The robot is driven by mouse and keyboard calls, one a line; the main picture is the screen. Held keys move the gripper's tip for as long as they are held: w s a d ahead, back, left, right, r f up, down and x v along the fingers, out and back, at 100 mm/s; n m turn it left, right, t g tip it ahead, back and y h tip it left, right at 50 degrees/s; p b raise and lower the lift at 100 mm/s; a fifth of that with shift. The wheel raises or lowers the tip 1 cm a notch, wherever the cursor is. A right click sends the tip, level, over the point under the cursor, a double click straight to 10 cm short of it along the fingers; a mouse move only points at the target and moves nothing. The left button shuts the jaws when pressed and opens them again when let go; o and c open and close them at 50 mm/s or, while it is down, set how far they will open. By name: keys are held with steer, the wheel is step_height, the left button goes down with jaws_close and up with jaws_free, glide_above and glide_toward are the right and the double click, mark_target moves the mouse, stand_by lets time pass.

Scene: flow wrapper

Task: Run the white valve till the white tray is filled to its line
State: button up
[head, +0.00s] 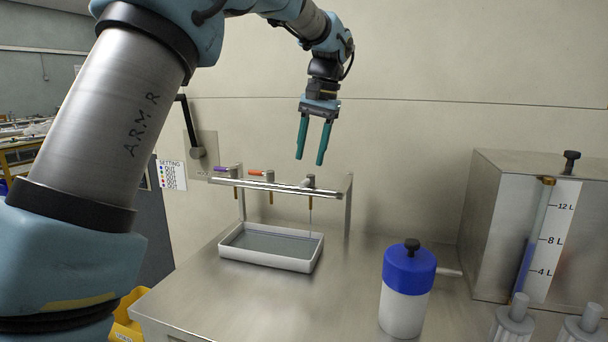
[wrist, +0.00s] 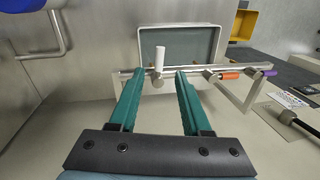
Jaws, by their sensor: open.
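The white valve (head: 309,182) is at the right end of a metal rail; its white handle (wrist: 160,57) points across the rail, out over the tray. A thin stream seems to fall from its spout into the white tray (head: 262,260) below. The tray holds a shallow-looking grey-blue liquid; I cannot make out its fill line. The tray also shows in the wrist view (wrist: 219,42). My gripper (head: 309,161) is open and empty, pointing down just above the white valve. In the wrist view its fingertips (wrist: 158,74) are either side of the valve, apart from the handle.
Orange (head: 257,173) and purple (head: 222,168) valves lie along the same rail to the left. A blue-lidded container (head: 405,295) and a steel tank (head: 490,225) with a litre gauge stand at right. A settings sign (head: 172,175) hangs at left. The front middle of the bench is clear.

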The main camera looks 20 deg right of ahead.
mark_target(307, 181)
steer(key=shift+w+a+f, duration=0.1)
steer(key=shift+w+f, duration=0.05)
steer(key=shift+f, duration=0.75)
steer(key=shift+w+a+f, duration=0.1)
steer(key=shift+a+f, duration=0.05)
steer(key=shift+f, duration=0.8)
steer(key=shift+w+a+f, duration=0.1)
steer(key=shift+w+f, duration=0.05)
steer(key=shift+f, duration=0.75)
steer(key=shift+c, duration=0.2)
jaws_close()
